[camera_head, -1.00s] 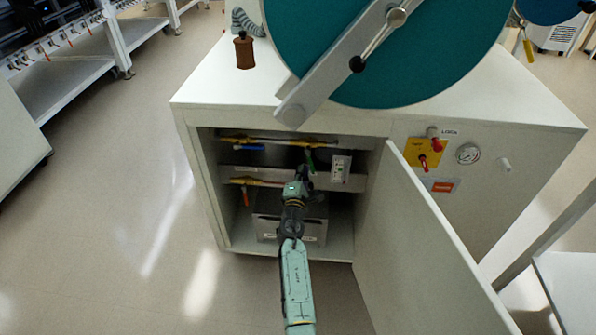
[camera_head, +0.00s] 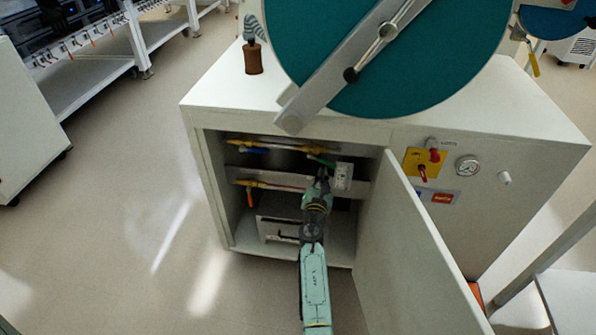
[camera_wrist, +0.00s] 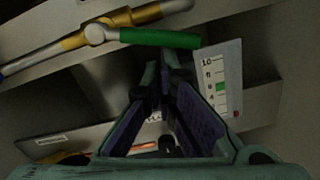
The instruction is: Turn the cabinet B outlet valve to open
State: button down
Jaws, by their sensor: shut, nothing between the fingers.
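A green lever handle (camera_wrist: 160,38) sits on a brass valve (camera_wrist: 95,34) on the upper pipe inside the open cabinet. In the wrist view it points right, at a slant to the pipe. In the head view the green handle (camera_head: 321,161) is small, just above my gripper (camera_head: 322,174). My gripper also shows in the wrist view (camera_wrist: 166,70); its fingers are together and empty, with tips just below the handle. I cannot tell whether they touch it. No label naming the outlet valve is readable.
A blue handle (camera_head: 256,151) is on the upper pipe's left; an orange handle (camera_head: 250,198) hangs from the lower pipe. A white scale plate (camera_wrist: 222,78) stands right of my fingers. The open cabinet door (camera_head: 412,245) bounds the right. A grey box (camera_head: 275,229) lies below.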

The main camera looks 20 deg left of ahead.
jog(key=shift+w+d+r+n+p, duration=0.1)
jog(key=shift+d+r+n+p, duration=0.25)
jog(key=shift+n, duration=0.25)
jog(key=shift+w+d+r+n+p, duration=0.1)
jog(key=shift+d+r+n+p, duration=0.15)
jog(key=shift+r+n+p, duration=0.25)
notch_tip(320, 180, down, 5)
jog(key=b, duration=0.5)
jog(key=p+v, duration=0.1)
jog(key=v, duration=0.9)
jog(key=shift+s+d+r, duration=0.25)
jog(key=shift+s+r, duration=0.15)
jog(key=shift+r, duration=0.15)
